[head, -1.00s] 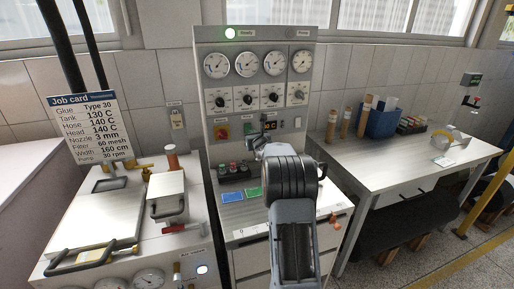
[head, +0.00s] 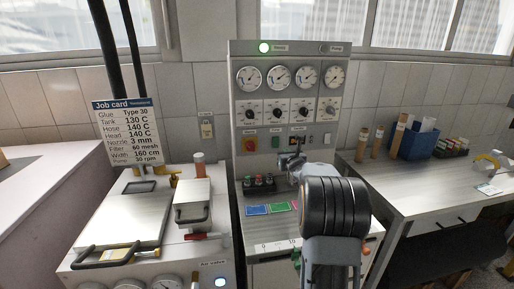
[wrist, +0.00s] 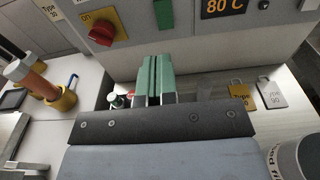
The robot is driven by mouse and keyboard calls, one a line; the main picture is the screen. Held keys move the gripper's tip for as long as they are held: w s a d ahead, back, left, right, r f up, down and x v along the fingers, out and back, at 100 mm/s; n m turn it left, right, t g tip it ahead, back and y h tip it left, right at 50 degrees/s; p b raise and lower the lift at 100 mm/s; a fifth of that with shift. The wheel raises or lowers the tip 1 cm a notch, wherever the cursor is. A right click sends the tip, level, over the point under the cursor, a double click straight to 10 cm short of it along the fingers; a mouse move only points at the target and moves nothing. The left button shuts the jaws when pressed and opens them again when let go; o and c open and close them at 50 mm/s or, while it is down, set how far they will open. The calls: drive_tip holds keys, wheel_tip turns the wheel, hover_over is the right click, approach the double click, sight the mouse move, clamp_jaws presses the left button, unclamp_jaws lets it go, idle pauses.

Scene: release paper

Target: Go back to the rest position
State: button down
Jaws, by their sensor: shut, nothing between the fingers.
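My gripper (head: 290,160) is in front of the control cabinet (head: 240,105), just below its small display. In the wrist view its two green fingers (wrist: 155,78) lie together, shut with nothing between them. They point toward the cabinet face, below the red rotary switch (wrist: 103,32) and the display (wrist: 222,8) reading 80 C. My arm hides part of the cabinet's shelf and right side in the head view.
Coloured cards (head: 257,210) and several push buttons (head: 259,183) are on the cabinet's shelf. The glue tank (head: 125,222) with lids and handles stands left. A side table (head: 425,185) with a blue bin (head: 413,144) stands right. Two tags, yellow (wrist: 240,97) and grey (wrist: 271,93), show in the wrist view.

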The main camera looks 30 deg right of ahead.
drive_tip(key=s+a+f+n+g+y, duration=0.4)
drive_tip(key=s+a+n+y, duration=0.15)
drive_tip(key=a+n, duration=0.6)
drive_tip(key=s+a+f+n+g+y, duration=0.4)
drive_tip(key=s+a+f+n, duration=0.15)
drive_tip(key=a+n, duration=0.55)
drive_tip(key=s+a+n+g+h, duration=0.2)
drive_tip(key=s+a+n, duration=0.1)
drive_tip(key=s+n, duration=0.5)
drive_tip(key=s+a+r+n+g+h, duration=0.1)
drive_tip(key=s+a+n+g+h, duration=0.1)
drive_tip(key=s+n, duration=0.7)
drive_tip(key=shift+s+a+r+g+h, duration=0.45)
drive_tip(key=shift+s+a, duration=0.55)
drive_tip(key=shift+s, duration=1.15)
